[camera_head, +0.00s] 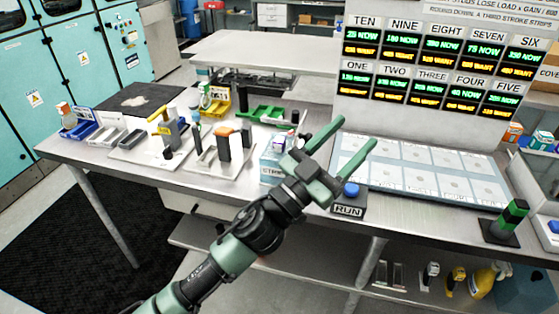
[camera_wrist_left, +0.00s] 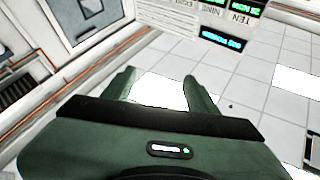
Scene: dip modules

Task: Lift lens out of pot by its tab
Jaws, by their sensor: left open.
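My left gripper (camera_head: 356,131) is open and empty, raised above the bench between the small items and the labelled panel. Its two green fingers point up and away, well apart. They also show in the left wrist view (camera_wrist_left: 160,75), with nothing between them but bright floor or surface beyond. I cannot make out a lens, a tab or a pot for certain. A pale bluish container with lettering (camera_head: 271,171) stands just left of the gripper, partly hidden by it. My right gripper is not in view.
The steel bench (camera_head: 105,165) holds several stands, a green tray (camera_head: 264,113) and a yellow bin (camera_head: 216,107) on its left half. A blue RUN button (camera_head: 350,189) sits below the fingers. A flat sheet of cells (camera_head: 420,172) lies right, before the display board (camera_head: 422,112).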

